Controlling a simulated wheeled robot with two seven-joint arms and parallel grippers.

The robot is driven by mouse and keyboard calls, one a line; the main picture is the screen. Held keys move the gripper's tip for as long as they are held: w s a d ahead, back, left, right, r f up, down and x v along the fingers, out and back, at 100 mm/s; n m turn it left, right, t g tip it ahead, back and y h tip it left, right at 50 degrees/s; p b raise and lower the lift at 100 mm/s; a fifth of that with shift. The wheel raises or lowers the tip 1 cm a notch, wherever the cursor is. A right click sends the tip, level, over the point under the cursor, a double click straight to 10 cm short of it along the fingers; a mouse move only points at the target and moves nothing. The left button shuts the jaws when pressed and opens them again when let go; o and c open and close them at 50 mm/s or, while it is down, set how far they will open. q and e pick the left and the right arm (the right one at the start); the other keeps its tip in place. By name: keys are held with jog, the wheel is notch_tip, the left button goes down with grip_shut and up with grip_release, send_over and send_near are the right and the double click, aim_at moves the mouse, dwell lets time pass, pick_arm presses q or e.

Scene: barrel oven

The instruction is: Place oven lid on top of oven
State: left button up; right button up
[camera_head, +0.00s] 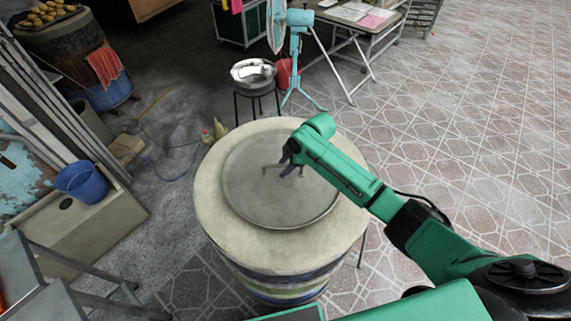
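The barrel oven (222,239) stands upright in the middle of the head view, with a pale round top and striped lower side. The round grey oven lid (262,205) lies on the oven's top, roughly central, with a rim of the top showing around it. A thin bar handle (268,168) stands up from the lid. My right gripper (287,168) is at the right end of this handle, its dark fingers small and partly hidden by my green arm. I cannot tell whether they are closed around the handle. My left gripper is not in view.
A stool with a silver bowl (253,72) and a teal fan (297,40) stand behind the oven. A blue bucket (83,183) sits on a ledge at left. Metal tables (30,280) occupy the lower left. Tiled floor at right is clear.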

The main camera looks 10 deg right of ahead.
jog(key=b+v, duration=0.1)
jog(key=v, duration=1.1)
